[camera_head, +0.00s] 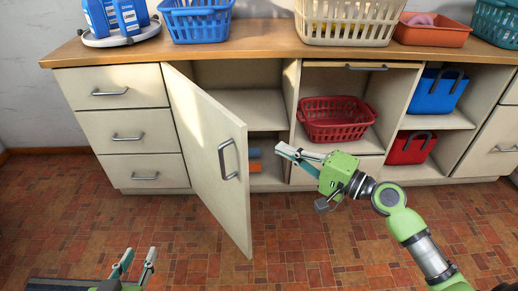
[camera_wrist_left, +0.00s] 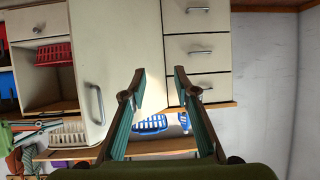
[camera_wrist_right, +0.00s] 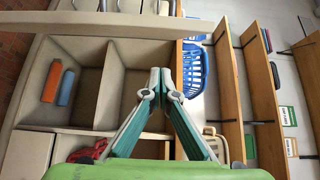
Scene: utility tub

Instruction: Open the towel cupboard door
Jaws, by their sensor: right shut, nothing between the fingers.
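The cupboard door (camera_head: 212,150) is a cream panel with a grey bar handle (camera_head: 229,160). In the head view it stands swung out toward me, hinged on its left, and the shelves behind it show. The door (camera_wrist_left: 118,65) and its handle (camera_wrist_left: 97,104) also show in the left wrist view. My right gripper (camera_head: 278,149) is shut and empty, right of the door's free edge and in front of the opening; its fingertips show in the right wrist view (camera_wrist_right: 160,72). My left gripper (camera_head: 140,252) is open and empty, low and left of the door.
A red basket (camera_head: 335,120) sits in the open bay to the right. Drawers (camera_head: 127,132) are left of the door. Baskets line the wooden countertop (camera_head: 262,40).

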